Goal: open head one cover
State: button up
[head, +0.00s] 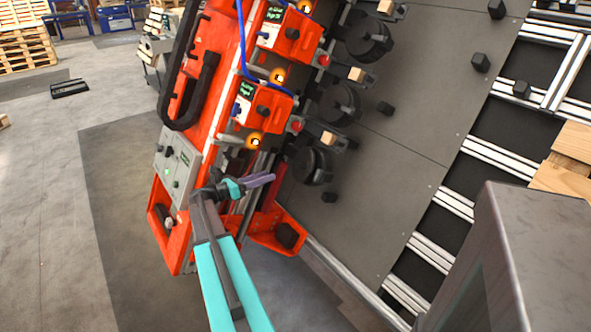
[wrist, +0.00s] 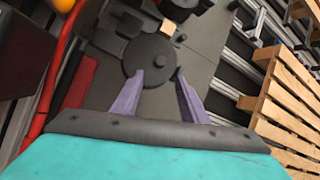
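Several similar black round heads stand in a row along the red machine frame. The nearest round head (head: 308,165) is just right of my gripper (head: 260,181).
Red control boxes (head: 262,105) with small green displays and glowing orange lamps line the frame above my gripper. A grey panel (head: 177,165) is left of it. A wooden pallet (wrist: 285,105) stands at the right of the wrist view. Open floor (head: 50,200) lies left.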

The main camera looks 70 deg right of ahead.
aim_at(298, 166)
dwell(0.3)
jog(key=x, duration=1.4)
jog(key=shift+f, duration=0.1)
jog(key=shift+a, duration=0.1)
jog(key=shift+w, duration=0.1)
grip_shut()
